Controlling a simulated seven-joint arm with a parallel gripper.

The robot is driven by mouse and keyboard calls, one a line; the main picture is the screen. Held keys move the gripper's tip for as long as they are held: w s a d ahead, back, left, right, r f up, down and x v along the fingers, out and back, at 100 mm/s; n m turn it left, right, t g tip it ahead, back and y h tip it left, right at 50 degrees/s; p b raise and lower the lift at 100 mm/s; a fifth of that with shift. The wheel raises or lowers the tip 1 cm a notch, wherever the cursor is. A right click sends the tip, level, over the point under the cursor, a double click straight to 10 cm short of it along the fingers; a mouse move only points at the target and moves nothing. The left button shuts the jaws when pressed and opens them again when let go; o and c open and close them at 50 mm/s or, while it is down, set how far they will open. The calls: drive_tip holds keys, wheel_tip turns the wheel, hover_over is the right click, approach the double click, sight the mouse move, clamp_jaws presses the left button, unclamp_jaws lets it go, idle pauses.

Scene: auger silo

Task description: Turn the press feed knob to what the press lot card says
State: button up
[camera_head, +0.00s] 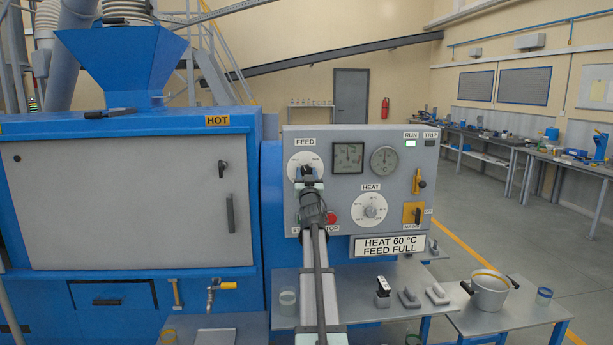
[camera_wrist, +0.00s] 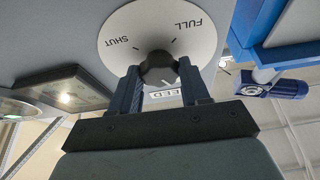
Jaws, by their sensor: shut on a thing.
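The press feed knob (camera_wrist: 158,66) is a dark knob on a white dial (camera_wrist: 122,28) marked SHUT and FULL, seen upside down in the wrist view. My gripper (camera_wrist: 161,78) is shut on the knob, one finger on each side. I cannot tell for sure which mark the knob points to. In the head view the FEED dial (camera_head: 297,160) is at the panel's upper left, and my gripper (camera_head: 308,177) hides most of it. The lot card (camera_head: 389,244), below the panel, reads HEAT 60 °C, FEED FULL.
The HEAT knob (camera_head: 371,208), a red stop button (camera_head: 330,218), two gauges and a yellow switch (camera_head: 412,213) share the grey panel. RUN is lit green. Below, a bench holds small parts, and a pot (camera_head: 488,292) stands to the right.

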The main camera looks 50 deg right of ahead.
drive_tip(key=shift+n+t+y, duration=0.4)
drive_tip(key=shift+n+y, duration=0.1)
drive_tip(key=shift+n, duration=0.4)
drive_tip(key=shift+s+d+n+t+y, duration=0.1)
drive_tip(key=shift+n+t+y, duration=0.45)
drive_tip(key=shift+n, duration=0.9)
drive_tip(key=shift+n+t+y, duration=0.35)
drive_tip(key=shift+n+y, duration=0.3)
drive_tip(key=shift+n, duration=0.8)
drive_tip(key=n+y, duration=0.2)
drive_tip(key=n, duration=0.2)
drive_tip(key=n+y, duration=0.1)
drive_tip(key=n, duration=0.3)
drive_tip(key=shift+s+d+r+y, duration=0.1)
drive_tip(key=shift+r+y, duration=0.1)
drive_tip(key=shift+y, duration=0.2)
drive_tip(key=n+y, duration=0.1)
drive_tip(key=n, duration=0.2)
drive_tip(key=n+g, duration=0.1)
drive_tip(key=n, duration=0.2)
drive_tip(key=shift+r+y, duration=0.2)
drive_tip(key=shift+y, duration=0.2)
drive_tip(key=n+g, duration=0.1)
drive_tip(key=n, duration=0.3)
drive_tip(key=shift+g+y, duration=0.3)
drive_tip(key=shift+g, duration=0.1)
drive_tip(key=shift+n, duration=0.4)
